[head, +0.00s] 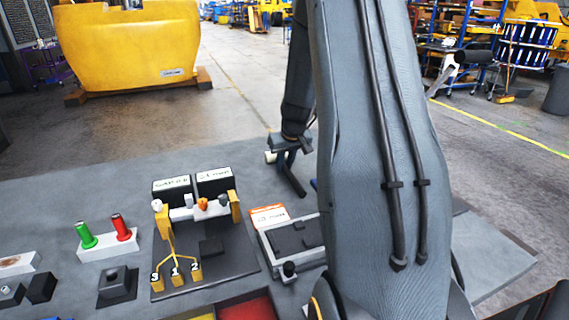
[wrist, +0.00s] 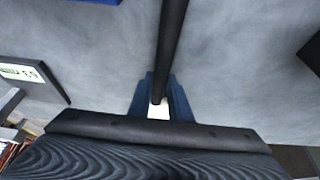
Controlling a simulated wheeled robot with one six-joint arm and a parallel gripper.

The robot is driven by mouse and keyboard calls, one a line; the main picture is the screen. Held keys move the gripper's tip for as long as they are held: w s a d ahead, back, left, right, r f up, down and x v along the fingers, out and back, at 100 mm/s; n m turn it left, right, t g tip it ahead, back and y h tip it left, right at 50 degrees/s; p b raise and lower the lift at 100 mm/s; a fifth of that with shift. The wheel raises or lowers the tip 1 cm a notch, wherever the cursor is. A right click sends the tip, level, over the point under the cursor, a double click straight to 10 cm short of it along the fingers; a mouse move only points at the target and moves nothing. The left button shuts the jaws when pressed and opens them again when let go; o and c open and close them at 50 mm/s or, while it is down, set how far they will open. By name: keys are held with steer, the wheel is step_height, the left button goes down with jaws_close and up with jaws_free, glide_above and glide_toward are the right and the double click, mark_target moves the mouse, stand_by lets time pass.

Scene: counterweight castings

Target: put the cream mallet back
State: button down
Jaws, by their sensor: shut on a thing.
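My gripper (head: 286,158) is above the grey table, right of the labelled rack in the head view. In the wrist view its blue fingers (wrist: 160,98) are shut on a long dark handle. A small cream-white part (wrist: 158,112) shows at the near end of the handle, between the fingers. I take this to be the cream mallet, whose pale end (head: 270,157) also shows beside the gripper in the head view. The handle's far end runs out of the wrist view at the top. Whether the mallet touches the table is unclear.
A rack with yellow posts (head: 236,209) and numbered yellow tags (head: 176,272) stands left of my gripper. Green (head: 86,235) and red (head: 121,228) handles stand in a white block further left. A grey device (head: 296,238) lies right of the rack. The far table is clear.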

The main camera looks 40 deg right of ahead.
mark_target(290, 173)
steer(key=shift+w, duration=0.1)
steer(key=c, duration=1.6)
jaws_free()
steer(key=shift+c, duration=0.2)
steer(key=b+v, duration=0.2)
steer(key=v, duration=1)
steer(key=shift+b, duration=0.35)
